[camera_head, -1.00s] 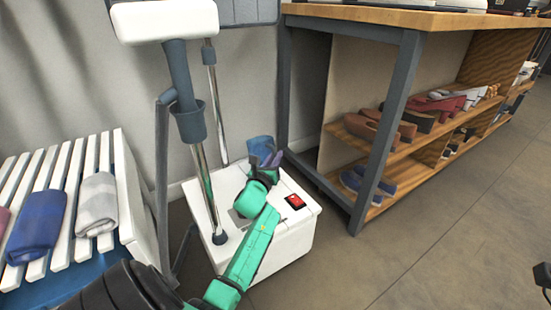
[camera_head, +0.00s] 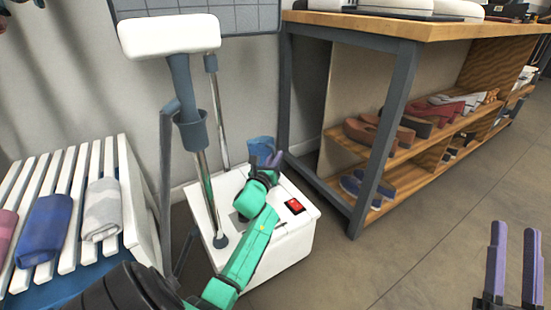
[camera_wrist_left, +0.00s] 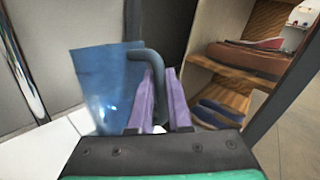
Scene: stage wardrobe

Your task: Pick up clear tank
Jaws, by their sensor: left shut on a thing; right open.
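The clear tank (camera_head: 261,147) is bluish and see-through, at the back of the white garment steamer base (camera_head: 285,245). In the left wrist view the tank (camera_wrist_left: 105,85) stands left of the purple fingers, with a dark hooked handle (camera_wrist_left: 146,56) at its right side. My left gripper (camera_head: 275,160) is shut on the handle; it also shows in the left wrist view (camera_wrist_left: 160,92). My arm hides the tank's lower part in the head view, so I cannot tell whether it touches the base. My right gripper (camera_head: 515,230) is open and empty at the lower right, above the floor.
The steamer's poles (camera_head: 205,185) and white head (camera_head: 168,35) rise left of my left arm. A slatted bench (camera_head: 65,165) with rolled towels is at left. A wooden-topped shelf unit (camera_head: 410,30) with shoes stands at right. The floor between is clear.

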